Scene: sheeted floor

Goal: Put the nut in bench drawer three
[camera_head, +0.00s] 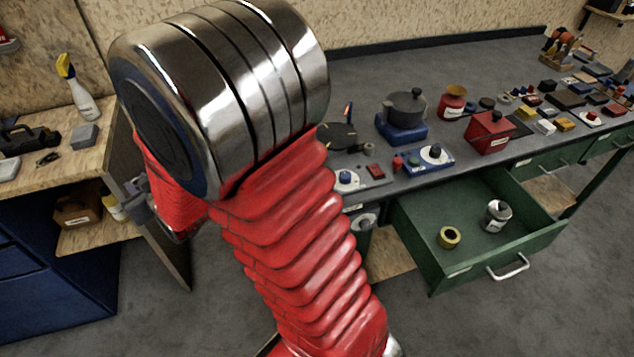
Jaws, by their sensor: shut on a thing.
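The open green bench drawer (545,232) sticks out from under the grey bench on the right; I cannot read its label well enough to tell its number. Inside lie a yellowish ring-shaped roll (449,237) and a grey can with a white label (496,216). I cannot make out the nut. My gripper (138,203) shows only in part at the left, behind my red arm, by the wooden cupboard and its open door. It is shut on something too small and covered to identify.
The bench top carries several items, among them a dark pot on a blue base (404,112) and a red box (490,134). At left, a spray bottle (78,92) stands on the wooden cupboard (98,150). Its open door (165,245) reaches into the floor space.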

